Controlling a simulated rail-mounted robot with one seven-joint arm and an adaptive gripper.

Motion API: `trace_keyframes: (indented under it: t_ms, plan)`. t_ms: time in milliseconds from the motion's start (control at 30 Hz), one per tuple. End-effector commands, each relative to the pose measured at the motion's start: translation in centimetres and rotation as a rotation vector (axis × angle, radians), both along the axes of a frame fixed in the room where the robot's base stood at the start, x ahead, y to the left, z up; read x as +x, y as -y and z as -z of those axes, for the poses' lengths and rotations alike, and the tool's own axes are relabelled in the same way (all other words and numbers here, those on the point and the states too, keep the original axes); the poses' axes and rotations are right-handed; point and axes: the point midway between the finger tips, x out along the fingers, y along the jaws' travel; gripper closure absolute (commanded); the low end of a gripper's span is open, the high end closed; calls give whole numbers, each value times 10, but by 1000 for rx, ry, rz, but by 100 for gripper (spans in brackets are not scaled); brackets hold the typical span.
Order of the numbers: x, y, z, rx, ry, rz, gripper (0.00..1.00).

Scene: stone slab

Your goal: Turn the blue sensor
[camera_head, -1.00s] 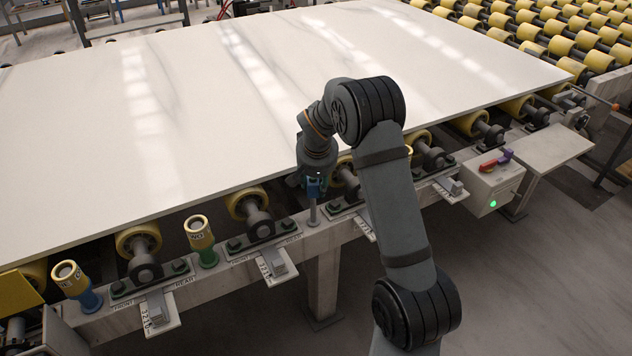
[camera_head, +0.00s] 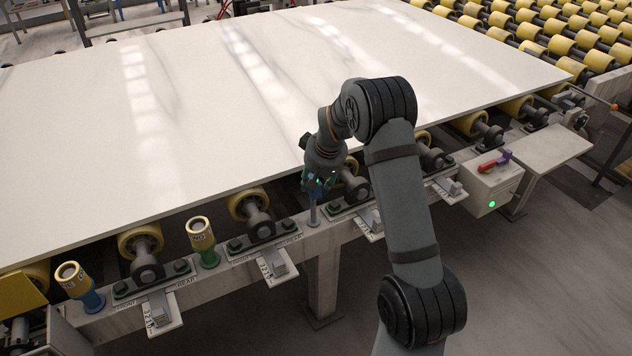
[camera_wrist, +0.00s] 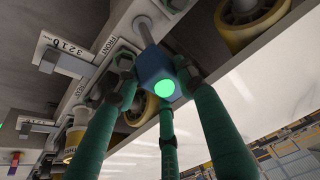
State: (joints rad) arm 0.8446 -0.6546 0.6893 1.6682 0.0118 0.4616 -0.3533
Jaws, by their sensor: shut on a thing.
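The blue sensor (camera_wrist: 156,68) is a small blue block with a lit green round face, on a grey post, in the wrist view. My gripper (camera_wrist: 160,88) has several green fingers closed around it, with dark fingertips against its sides. In the head view my gripper (camera_head: 318,183) is at the frame rail in front of the slab's edge, around the blue sensor, which is mostly hidden there. The grey post (camera_head: 313,213) stands upright on the rail below it.
A large white slab (camera_head: 230,100) lies on yellow rollers just behind. Yellow-topped cylinders on a green base (camera_head: 207,257) and a blue base (camera_head: 92,300) stand to the left. A control box (camera_head: 492,183) with a green light and red and purple handles is at right.

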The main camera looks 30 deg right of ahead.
Motion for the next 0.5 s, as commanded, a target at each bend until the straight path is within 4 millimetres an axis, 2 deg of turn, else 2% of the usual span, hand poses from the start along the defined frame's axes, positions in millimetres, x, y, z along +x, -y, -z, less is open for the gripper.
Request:
trace_keyframes:
  t_ms: [200, 500]
  plan:
    - [1, 0, 1, -1, 1, -76, 87]
    - [0, 0, 1, -2, 1, -83, 87]
